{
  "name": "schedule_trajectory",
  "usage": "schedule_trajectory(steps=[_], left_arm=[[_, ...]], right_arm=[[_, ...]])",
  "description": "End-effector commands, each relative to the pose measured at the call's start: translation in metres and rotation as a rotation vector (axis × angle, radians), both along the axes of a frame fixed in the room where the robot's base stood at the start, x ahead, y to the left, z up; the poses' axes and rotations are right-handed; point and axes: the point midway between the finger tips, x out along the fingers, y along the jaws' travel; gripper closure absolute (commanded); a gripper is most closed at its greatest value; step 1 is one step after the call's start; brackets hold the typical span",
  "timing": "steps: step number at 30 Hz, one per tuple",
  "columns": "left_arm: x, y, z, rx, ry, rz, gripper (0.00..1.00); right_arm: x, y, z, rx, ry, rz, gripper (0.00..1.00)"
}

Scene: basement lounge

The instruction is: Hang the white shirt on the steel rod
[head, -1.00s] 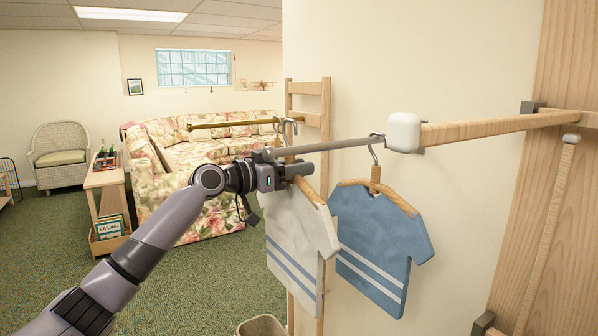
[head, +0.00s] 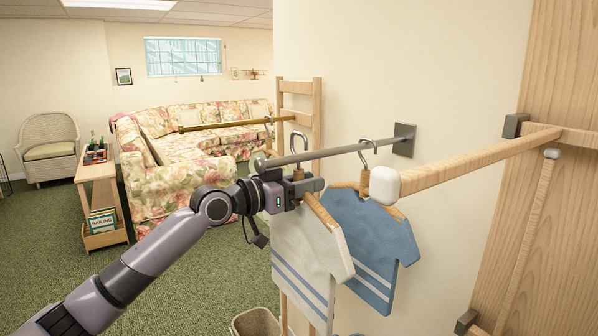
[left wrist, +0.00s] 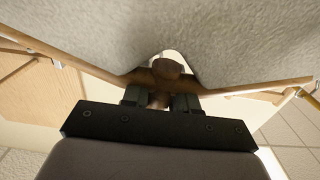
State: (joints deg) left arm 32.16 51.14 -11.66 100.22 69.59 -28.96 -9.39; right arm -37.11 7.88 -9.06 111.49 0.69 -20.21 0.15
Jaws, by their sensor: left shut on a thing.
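The white shirt (head: 306,247), with blue stripes, hangs upright on a wooden hanger with a metal hook (head: 299,139). My left gripper (head: 310,186) is shut on the hanger's neck, just under the steel rod (head: 330,152). It also shows in the left wrist view (left wrist: 160,101), with the pale shirt cloth (left wrist: 235,35) above. The hook's curve stands above the rod near its free end; I cannot tell whether the rod passes inside it. The rod runs back to a dark wall plate (head: 404,140). My right gripper is not in view.
A blue shirt (head: 364,245) hangs from the steel rod right beside the white one. A wooden bar with a white end cap (head: 384,185) juts out on the right. A brass rod (head: 225,124) and wooden ladder frame (head: 317,112) stand behind. A bin (head: 256,322) is below.

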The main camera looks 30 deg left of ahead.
Motion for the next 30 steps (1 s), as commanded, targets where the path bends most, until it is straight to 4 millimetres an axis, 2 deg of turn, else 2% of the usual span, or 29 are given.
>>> schedule_trajectory(steps=[5,7,15,29,30], left_arm=[[-0.006,-0.014,0.005,-0.003,-0.003,0.0,1.0],[-0.006,-0.012,-0.008,-0.002,-0.003,0.002,1.0],[-0.005,-0.012,-0.023,-0.002,-0.005,0.001,1.0],[-0.005,-0.012,-0.025,-0.002,-0.004,0.001,1.0],[-0.005,-0.012,-0.025,-0.002,-0.004,0.001,0.59]], right_arm=[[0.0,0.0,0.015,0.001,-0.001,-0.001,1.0],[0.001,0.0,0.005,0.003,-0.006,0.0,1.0],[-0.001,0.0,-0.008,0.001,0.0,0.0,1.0],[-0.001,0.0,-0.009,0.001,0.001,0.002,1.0],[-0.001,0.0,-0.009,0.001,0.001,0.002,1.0]])
